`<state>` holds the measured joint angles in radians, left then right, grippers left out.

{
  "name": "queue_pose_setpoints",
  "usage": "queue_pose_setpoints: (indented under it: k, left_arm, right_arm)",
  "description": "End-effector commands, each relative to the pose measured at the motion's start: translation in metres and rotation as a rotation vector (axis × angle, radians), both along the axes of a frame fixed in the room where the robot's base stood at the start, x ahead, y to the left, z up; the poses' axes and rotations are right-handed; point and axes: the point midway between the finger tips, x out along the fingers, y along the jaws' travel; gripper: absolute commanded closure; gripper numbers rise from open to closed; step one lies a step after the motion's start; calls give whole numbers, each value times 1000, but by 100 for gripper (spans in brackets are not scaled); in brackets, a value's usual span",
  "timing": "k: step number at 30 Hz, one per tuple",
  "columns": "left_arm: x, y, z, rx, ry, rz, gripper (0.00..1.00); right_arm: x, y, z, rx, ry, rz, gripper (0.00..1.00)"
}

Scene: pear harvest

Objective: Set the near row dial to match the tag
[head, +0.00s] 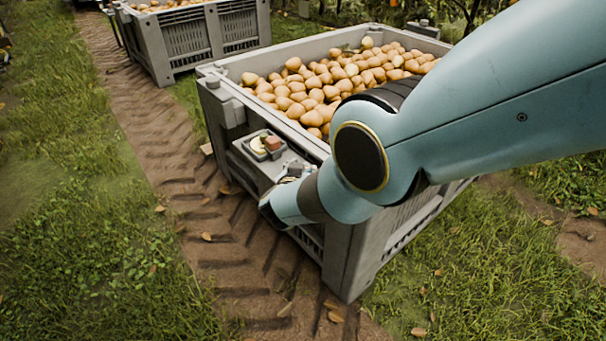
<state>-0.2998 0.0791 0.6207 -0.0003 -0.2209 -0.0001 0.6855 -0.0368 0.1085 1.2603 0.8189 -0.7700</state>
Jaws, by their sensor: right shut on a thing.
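A grey bin (345,262) full of pears (310,88) stands on the dirt track. On its near side a grey ledge (243,158) carries a small dark tray with a pale round piece (259,142) and a reddish-brown block (273,143). My right arm reaches in from the right across the bin. My right gripper (289,173) is at the right part of the ledge, just right of the tray, shut on what appears to be the near row dial. The dial itself and its setting are hidden by the gripper and wrist. I cannot make out the tag. My left gripper is out of view.
A second grey bin (190,40) with pears stands farther back at the upper left. A rutted dirt track (165,130) with fallen leaves runs beside the bins. Grass (70,230) on the left is open ground.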

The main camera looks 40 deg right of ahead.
Motion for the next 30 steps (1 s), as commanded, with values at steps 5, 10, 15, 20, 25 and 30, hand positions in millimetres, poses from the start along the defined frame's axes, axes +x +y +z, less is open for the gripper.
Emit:
queue_pose_setpoints:
  k: [5,10,15,20,25,30]
  left_arm:
    - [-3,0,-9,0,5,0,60]
    - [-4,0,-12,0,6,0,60]
    - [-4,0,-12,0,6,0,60]
    - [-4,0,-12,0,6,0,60]
    - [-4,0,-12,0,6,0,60]
    - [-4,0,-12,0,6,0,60]
  right_arm:
    - [-1,1,-2,0,3,-65,96]
    - [-1,1,-1,1,3,-97,96]
    - [-2,1,-1,2,5,-105,96]
    - [-2,2,-1,2,6,-105,96]
    - [-2,2,-2,3,6,-104,57]
    - [-2,1,-1,3,5,-104,37]
